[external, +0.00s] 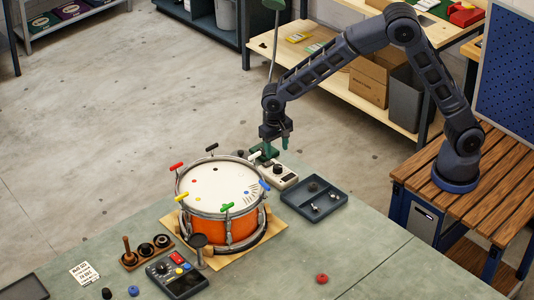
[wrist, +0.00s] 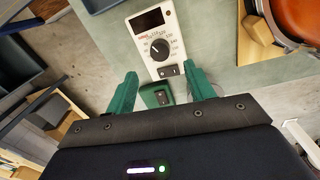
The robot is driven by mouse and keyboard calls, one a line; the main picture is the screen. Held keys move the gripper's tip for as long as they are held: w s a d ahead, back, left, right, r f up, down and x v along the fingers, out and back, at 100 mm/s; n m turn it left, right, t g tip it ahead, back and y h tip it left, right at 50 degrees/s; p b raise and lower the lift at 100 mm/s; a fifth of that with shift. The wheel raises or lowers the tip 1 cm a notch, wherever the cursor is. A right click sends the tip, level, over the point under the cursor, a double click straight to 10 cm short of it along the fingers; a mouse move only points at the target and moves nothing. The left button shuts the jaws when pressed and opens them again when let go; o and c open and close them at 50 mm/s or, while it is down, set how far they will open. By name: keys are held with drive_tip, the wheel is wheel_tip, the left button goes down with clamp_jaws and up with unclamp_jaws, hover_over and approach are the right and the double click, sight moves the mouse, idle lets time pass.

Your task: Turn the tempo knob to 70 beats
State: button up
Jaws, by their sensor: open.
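The tempo knob (wrist: 160,49) is a round black dial on a pale box (wrist: 139,28) with a dark display window. In the wrist view its light pointer mark looks turned toward the upper left; the small numbers around it are too blurred to read surely. In the external view the box (external: 290,182) stands behind the drum, with the dark knob (external: 278,169) on top. My gripper (external: 277,147) is above the bench beside the box's far end. In the wrist view my gripper (wrist: 161,82) has its green fingers wide apart, with nothing held and the knob ahead of them.
A green base with a dark top (wrist: 157,95) sits between my fingers in the wrist view, close to the box. The orange drum (external: 221,230) stands in front of the box. A blue-grey tray (external: 302,215) with small parts lies to its right. Bench right of the tray is mostly clear.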

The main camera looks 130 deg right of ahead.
sight(277, 167)
drive_tip(key=f, duration=0.7)
drive_tip(key=shift+s+f, duration=0.2)
drive_tip(key=shift+f, duration=0.2)
drive_tip(key=shift+c, duration=0.2)
drive_tip(key=c, duration=0.9)
